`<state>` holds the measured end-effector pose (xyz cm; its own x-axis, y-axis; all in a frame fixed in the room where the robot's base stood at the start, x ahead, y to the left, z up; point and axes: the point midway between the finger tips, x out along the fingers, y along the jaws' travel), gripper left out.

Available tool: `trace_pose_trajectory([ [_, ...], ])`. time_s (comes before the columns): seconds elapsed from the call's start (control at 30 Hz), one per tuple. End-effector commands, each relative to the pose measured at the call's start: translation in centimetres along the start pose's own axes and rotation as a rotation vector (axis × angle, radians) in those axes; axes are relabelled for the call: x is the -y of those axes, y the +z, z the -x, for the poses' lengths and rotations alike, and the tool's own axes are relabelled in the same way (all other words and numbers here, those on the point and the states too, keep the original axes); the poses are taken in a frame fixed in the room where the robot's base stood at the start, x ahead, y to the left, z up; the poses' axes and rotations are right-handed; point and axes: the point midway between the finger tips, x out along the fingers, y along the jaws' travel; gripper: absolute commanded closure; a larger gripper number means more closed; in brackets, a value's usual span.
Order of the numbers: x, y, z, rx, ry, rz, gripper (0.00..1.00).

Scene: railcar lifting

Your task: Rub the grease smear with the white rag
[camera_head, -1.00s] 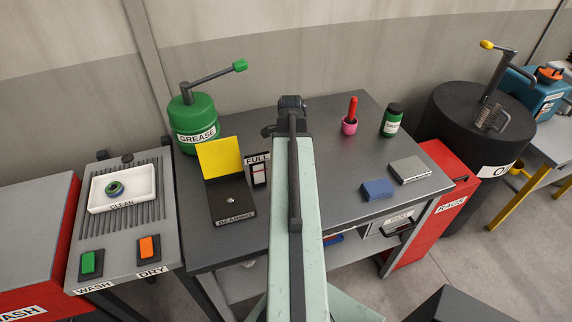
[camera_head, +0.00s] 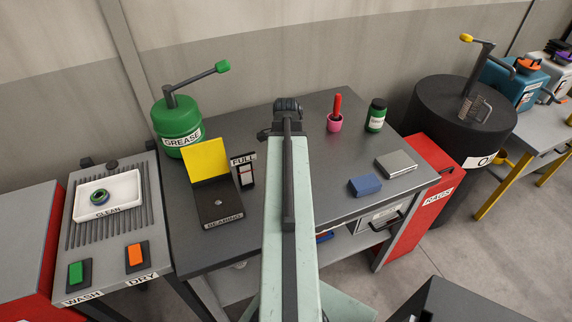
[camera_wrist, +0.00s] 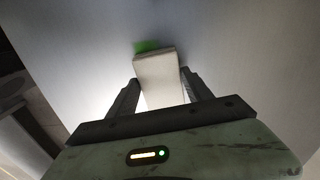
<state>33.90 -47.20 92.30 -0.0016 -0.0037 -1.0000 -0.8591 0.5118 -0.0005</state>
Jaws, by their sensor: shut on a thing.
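In the wrist view my gripper (camera_wrist: 160,77) is shut on the white rag (camera_wrist: 156,68), a pale folded block between its two fingers. A green patch (camera_wrist: 147,46), which looks like the grease smear, lies on the grey surface at the rag's far end. The rag partly covers it, and I cannot tell whether they touch. In the head view my gripper (camera_head: 287,107) is over the back of the dark workbench (camera_head: 290,200). My arm hides the rag and the smear there.
Left on the bench are a green grease pot (camera_head: 178,122) and a yellow-and-black bearing stand (camera_head: 215,185). Right are a pink cup (camera_head: 334,123), a green bottle (camera_head: 375,116), a blue block (camera_head: 365,185) and a grey box (camera_head: 396,164). A black drum (camera_head: 450,125) stands beyond.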

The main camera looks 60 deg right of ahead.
Motion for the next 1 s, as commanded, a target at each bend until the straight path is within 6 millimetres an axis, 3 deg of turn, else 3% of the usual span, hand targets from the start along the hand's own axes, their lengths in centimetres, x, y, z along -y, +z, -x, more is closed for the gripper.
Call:
trace_pose_trajectory([
  [0.3, 0.2, 3.2, 0.1, 0.005, 0.001, 0.003, 0.74],
  [0.57, 0.4, 3.7, 0.1, 0.004, 0.000, 0.002, 0.74],
  [1.0, 0.7, 7.0, -0.2, 0.006, -0.001, 0.003, 0.74],
])
